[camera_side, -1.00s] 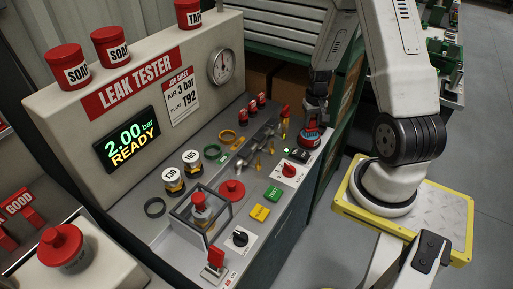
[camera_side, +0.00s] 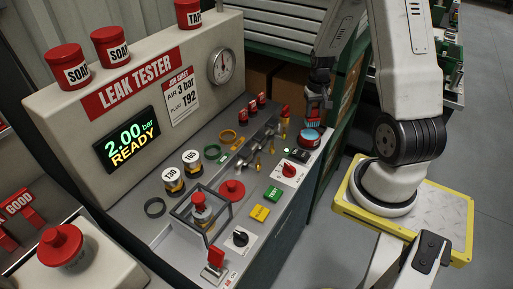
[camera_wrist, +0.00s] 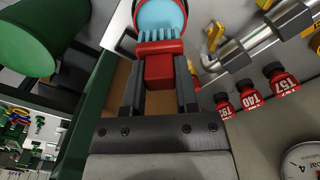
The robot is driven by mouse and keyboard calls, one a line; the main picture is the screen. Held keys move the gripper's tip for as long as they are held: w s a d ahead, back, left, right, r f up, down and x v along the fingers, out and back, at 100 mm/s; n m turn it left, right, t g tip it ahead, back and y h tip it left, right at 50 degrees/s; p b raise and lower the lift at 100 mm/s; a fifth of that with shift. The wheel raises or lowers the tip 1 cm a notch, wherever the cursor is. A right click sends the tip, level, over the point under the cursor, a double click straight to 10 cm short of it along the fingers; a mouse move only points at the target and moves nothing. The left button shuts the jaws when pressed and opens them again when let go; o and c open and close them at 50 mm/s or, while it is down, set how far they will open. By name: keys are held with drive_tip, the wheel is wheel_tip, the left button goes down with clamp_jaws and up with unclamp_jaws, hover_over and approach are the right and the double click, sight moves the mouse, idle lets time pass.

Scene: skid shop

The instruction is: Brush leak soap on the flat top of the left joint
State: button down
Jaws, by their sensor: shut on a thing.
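My gripper (camera_side: 318,88) is shut on a red brush (camera_wrist: 160,70), seen between the fingers in the wrist view. Its light-blue bristles (camera_wrist: 158,45) point toward a round red soap pot (camera_wrist: 137,28) with pale-blue liquid inside. In the side view the brush hangs upright above this pot (camera_side: 309,140), apart from it.
The leak tester panel (camera_side: 128,140) reads 2.00 bar READY. A dark switch block (camera_side: 297,155), a red knob (camera_side: 289,170) and a green TEST button (camera_side: 273,193) are in front. Shelving (camera_side: 345,100) stands behind the bench.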

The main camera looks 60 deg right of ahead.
drive_tip(key=shift+r, duration=1.25)
drive_tip(key=shift+w+a, duration=0.35)
drive_tip(key=shift+w, duration=0.05)
drive_tip(key=w+a+r+n, duration=0.2)
drive_tip(key=w+a+n, duration=0.35)
drive_tip(key=a, duration=0.85)
drive_tip(key=w+a+r+n, duration=0.2)
drive_tip(key=w+a+n, duration=0.35)
drive_tip(key=a, duration=0.85)
drive_tip(key=w+d+m, duration=0.1)
drive_tip(key=d+m, duration=0.1)
drive_tip(key=d, duration=0.8)
drive_tip(key=shift+w+d+f, duration=0.2)
drive_tip(key=shift+d+f, duration=0.05)
drive_tip(key=shift+f, duration=0.2)
drive_tip(key=shift+f, duration=0.15)
